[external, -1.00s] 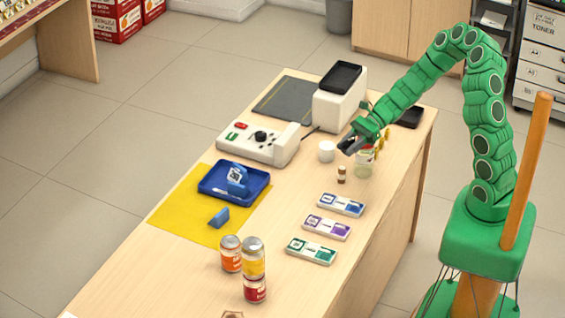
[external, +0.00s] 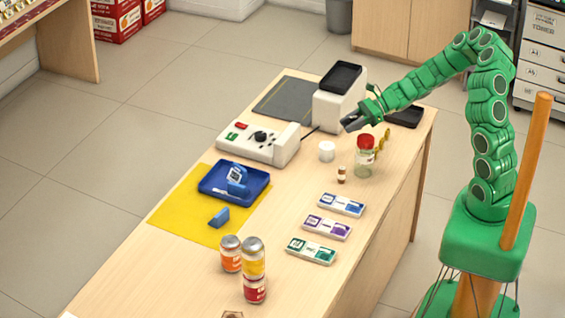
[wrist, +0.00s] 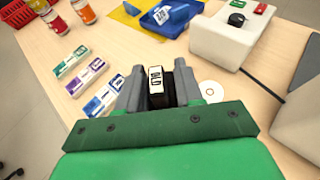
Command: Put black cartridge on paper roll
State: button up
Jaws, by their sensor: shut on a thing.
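The black cartridge (wrist: 157,87) has a white label and is held between the fingers of my gripper (wrist: 158,88) in the wrist view. My gripper (external: 352,121) is raised above the counter near the card terminal's base, and I cannot make out the cartridge there. The paper roll (external: 327,151) is a short white cylinder standing on the counter, in front of and below my gripper. In the wrist view the roll (wrist: 211,91) lies just right of my fingers, its round top with a centre hole partly hidden. The cartridge is apart from the roll.
Several flat boxes (external: 327,227), cans (external: 253,265) and a blue tray (external: 233,183) are nearer the front.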

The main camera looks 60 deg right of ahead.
aim_at(324, 146)
jog(key=w+f, duration=0.2)
jog(key=w+d+f, duration=0.1)
jog(key=w+f, duration=0.1)
jog(key=w, duration=0.1)
jog(key=w+f, duration=0.2)
jog(key=w, duration=0.1)
jog(key=shift+w+d+f, duration=0.15)
jog(key=shift+d, duration=0.15)
jog(key=shift+w+d+f, duration=0.2)
jog(key=shift+w+f, duration=0.65)
jog(key=shift+f, duration=1.65)
jog(key=o, duration=1)
jog(key=shift+f, duration=0.15)
